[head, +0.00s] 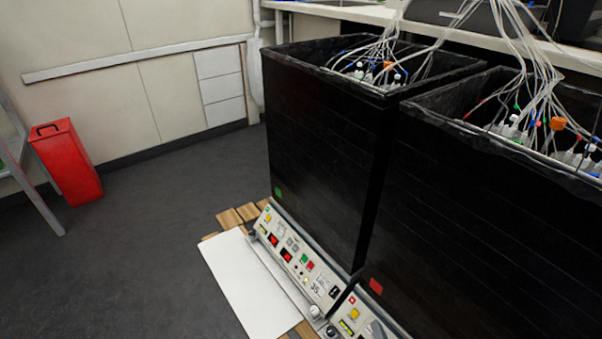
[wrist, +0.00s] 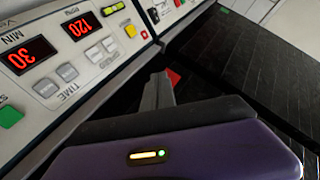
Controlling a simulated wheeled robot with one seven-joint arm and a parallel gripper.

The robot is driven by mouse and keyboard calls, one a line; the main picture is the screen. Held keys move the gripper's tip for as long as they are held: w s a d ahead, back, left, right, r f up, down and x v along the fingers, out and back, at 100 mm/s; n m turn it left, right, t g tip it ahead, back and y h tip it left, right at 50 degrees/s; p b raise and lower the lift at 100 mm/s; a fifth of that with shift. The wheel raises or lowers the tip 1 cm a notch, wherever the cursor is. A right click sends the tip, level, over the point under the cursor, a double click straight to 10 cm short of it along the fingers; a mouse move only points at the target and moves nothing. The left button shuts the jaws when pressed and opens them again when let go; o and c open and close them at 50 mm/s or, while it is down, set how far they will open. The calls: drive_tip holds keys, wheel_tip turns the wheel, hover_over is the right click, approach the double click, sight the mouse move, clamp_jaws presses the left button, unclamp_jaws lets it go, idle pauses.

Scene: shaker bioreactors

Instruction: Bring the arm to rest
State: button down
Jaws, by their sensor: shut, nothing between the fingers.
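My gripper (wrist: 158,92) shows in the wrist view, with its purple body at the bottom and its grey fingers together and empty. It is close in front of a shaker control panel (wrist: 75,50) with red displays reading 30 and 120. Whether the fingers touch the panel I cannot tell. In the head view my gripper and arm do not show clearly. There, a left shaker panel (head: 300,262) and a right shaker panel (head: 362,322) sit at the foot of two tall black boxes.
The left black box (head: 315,150) and right black box (head: 490,210) hold tubes and cables. A white board (head: 245,285) lies before the left panel, near wooden slats (head: 238,216). A red bin (head: 68,162) stands at left. The grey floor (head: 150,250) between is clear.

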drive_tip(key=s+r+n+t, duration=0.1)
drive_tip(key=s+r+n, duration=0.4)
drive_tip(key=s+r, duration=1.05)
drive_tip(key=s+r+n, duration=0.5)
drive_tip(key=s+r, duration=0.7)
drive_tip(key=s, duration=0.7)
wheel_tip(320, 180, up, 33)
drive_tip(key=p, duration=3.2)
drive_tip(key=shift+a+p, duration=0.3)
drive_tip(key=shift+a, duration=0.1)
drive_tip(key=shift+f, duration=0.15)
